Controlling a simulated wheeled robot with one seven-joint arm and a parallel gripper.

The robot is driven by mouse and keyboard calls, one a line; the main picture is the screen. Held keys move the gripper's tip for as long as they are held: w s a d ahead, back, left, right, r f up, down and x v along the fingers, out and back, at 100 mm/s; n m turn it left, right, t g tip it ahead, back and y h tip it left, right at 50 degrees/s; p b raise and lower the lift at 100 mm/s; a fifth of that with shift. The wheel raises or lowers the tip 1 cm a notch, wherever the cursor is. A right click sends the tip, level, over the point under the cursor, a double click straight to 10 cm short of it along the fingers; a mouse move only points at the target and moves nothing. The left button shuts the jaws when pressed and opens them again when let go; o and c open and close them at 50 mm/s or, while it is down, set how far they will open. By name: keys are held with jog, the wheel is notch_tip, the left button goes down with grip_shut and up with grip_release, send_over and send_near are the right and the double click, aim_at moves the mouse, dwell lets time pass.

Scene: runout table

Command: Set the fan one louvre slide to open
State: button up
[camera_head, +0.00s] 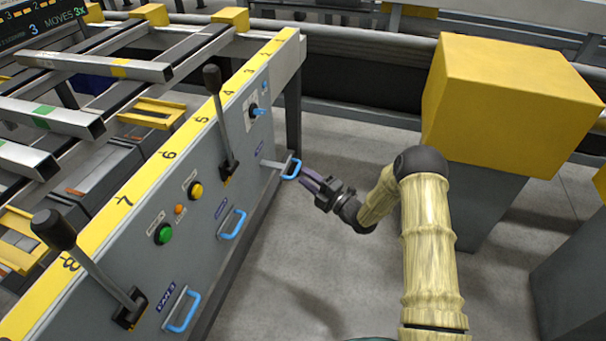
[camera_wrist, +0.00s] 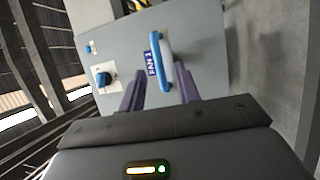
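The fan one louvre slide has a blue bar handle (camera_head: 292,168) at the far lower end of the grey panel. In the wrist view the handle (camera_wrist: 160,58) stands out from the panel beside a small blue label that appears to read FAN 1. My gripper (camera_head: 308,177) is just to the right of this handle, fingers pointing at it. In the wrist view its two purple fingers are apart, one on each side of the handle's near end, with gaps visible, so it is open and not clamped. Whether the handle lies fully between the fingers in depth is unclear.
Two similar blue handles, the middle one (camera_head: 233,224) and the near one (camera_head: 183,310), sit along the panel. Black levers (camera_head: 225,130), a green button (camera_head: 164,233) and a blue knob (camera_head: 254,110) stick out above.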

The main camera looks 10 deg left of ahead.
jog(key=p+v, duration=0.3)
jog(key=v, duration=1.2)
jog(key=shift+w, duration=0.1)
